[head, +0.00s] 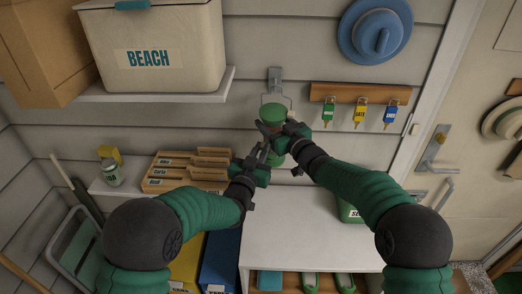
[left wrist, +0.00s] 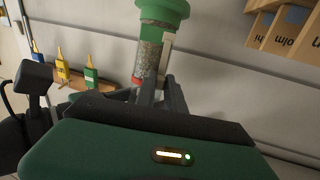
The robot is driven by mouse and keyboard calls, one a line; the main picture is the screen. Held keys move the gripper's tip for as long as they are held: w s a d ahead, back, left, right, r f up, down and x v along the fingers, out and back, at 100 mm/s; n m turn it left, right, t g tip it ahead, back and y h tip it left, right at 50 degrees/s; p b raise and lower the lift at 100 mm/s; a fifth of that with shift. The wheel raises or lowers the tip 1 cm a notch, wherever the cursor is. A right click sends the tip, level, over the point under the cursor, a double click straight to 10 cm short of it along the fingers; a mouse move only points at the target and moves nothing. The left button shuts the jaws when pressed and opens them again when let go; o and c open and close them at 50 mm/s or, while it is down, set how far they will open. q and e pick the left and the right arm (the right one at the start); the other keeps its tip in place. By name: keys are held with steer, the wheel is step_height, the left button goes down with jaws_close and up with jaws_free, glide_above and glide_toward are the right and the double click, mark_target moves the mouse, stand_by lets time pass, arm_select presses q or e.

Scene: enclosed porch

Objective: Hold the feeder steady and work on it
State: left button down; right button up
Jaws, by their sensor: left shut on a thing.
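The feeder (head: 272,113) is a tube with green ends, hanging on a wire loop from a grey wall bracket (head: 275,78). In the left wrist view, which is upside down, the feeder (left wrist: 151,45) shows a seed-filled clear tube, a green end and some red near the fingers. My left gripper (head: 260,158) is at the feeder's lower part, its fingers shut on it. My right gripper (head: 272,131) is at the upper part, just below the green top. Its fingers overlap the tube, and whether they grip is unclear. The grippers hide much of the tube.
A wooden rack (head: 358,93) with green, yellow and blue tagged items hangs right of the feeder. A shelf (head: 160,97) with a BEACH box (head: 150,57) is upper left. Wooden trays (head: 185,170) sit left. A white table (head: 300,235) below has clear room.

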stand_by(0.9)
arm_select(q)
steer(key=shift+s+d, duration=0.25)
steer(key=shift+d, duration=0.65)
steer(key=shift+s+d, duration=0.2)
steer(key=shift+d, duration=0.65)
steer(key=c, duration=1.4)
jaws_free()
steer(key=shift+f, duration=0.1)
steer(key=shift+a, duration=0.1)
steer(key=v, duration=1.2)
steer(key=shift+w, duration=0.1)
